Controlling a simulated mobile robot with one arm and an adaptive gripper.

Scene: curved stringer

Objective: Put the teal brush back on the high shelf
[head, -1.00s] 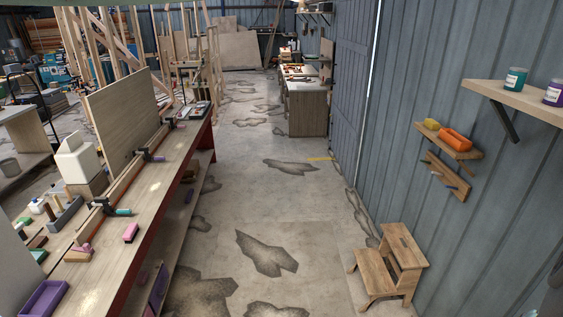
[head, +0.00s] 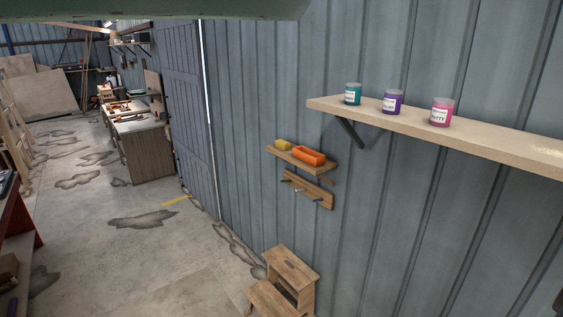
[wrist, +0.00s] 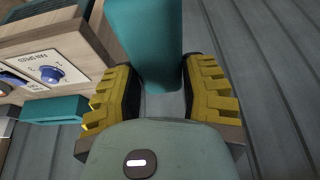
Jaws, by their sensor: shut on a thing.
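In the wrist view my gripper (wrist: 163,95), with yellow ribbed fingers, is shut on the teal brush (wrist: 150,42). Only a smooth teal part of the brush shows between and beyond the fingers; its bristles are not visible. The high shelf (head: 478,142) is a pale wooden board on the metal wall at the right of the head view. It carries a teal jar (head: 353,96), a purple jar (head: 393,104) and a pink jar (head: 441,113) toward its left part. The gripper and brush are not seen in the head view.
A lower small shelf (head: 275,154) holds an orange tray and a yellow item, above a peg rail (head: 307,190). A wooden step stool (head: 292,270) stands below. The shelf's right part looks bare. In the wrist view, a wooden piece with a blue knob (wrist: 50,73) is at left.

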